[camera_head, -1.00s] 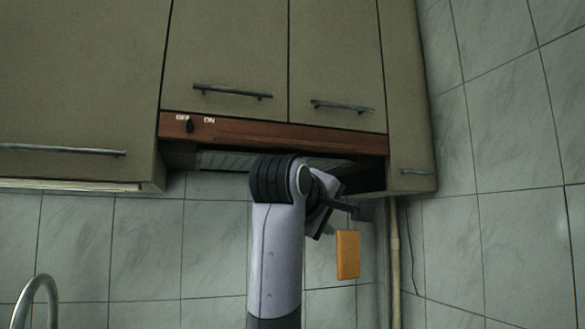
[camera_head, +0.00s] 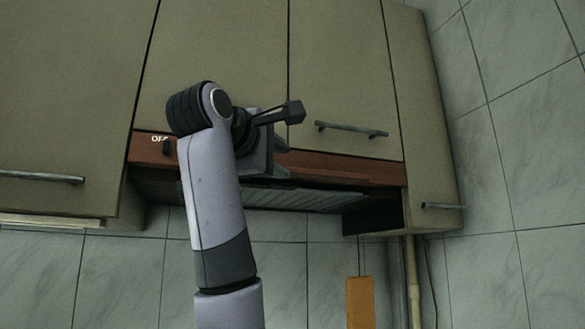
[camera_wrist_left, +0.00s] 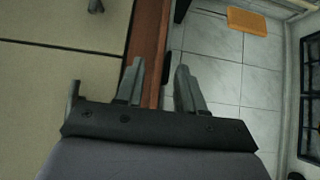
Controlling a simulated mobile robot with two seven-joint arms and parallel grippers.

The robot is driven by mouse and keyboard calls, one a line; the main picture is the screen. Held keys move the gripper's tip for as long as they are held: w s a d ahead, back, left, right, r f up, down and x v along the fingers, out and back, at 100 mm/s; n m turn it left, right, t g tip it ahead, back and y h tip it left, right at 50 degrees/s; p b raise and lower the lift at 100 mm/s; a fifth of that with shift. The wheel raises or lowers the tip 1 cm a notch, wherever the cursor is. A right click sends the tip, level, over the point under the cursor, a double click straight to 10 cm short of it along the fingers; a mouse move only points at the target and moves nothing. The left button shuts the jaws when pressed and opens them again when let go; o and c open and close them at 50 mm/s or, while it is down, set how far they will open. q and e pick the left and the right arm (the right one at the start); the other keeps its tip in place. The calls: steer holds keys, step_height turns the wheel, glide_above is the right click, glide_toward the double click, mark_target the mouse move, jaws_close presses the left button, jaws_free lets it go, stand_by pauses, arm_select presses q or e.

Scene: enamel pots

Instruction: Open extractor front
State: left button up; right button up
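The extractor front is a reddish-brown wooden panel (camera_head: 340,169) below the upper cabinet doors, with a dark switch (camera_head: 166,146) at its left end. It looks closed, with the grey slatted underside (camera_head: 300,199) below it. My left gripper (camera_head: 284,159) is in front of the panel's middle and hides part of it. In the left wrist view my left gripper (camera_wrist_left: 160,72) is open and empty, and the panel (camera_wrist_left: 150,45) runs through the gap between its fingers. I cannot tell whether the fingers reach around the panel. My right gripper is not in view.
Beige cabinet doors (camera_head: 345,70) with bar handles (camera_head: 351,130) are above the panel. A narrow cabinet (camera_head: 425,130) stands to the right. An orange board (camera_head: 360,302) hangs below, beside a vertical pipe (camera_head: 413,285). Tiled wall lies behind.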

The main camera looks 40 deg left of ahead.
mark_target(296, 170)
arm_select(q)
steer(key=p+x, duration=0.1)
steer(key=x, duration=0.4)
steer(key=shift+p, duration=0.35)
steer(key=shift+w+a, duration=0.15)
steer(key=shift+w, duration=0.25)
jaws_close()
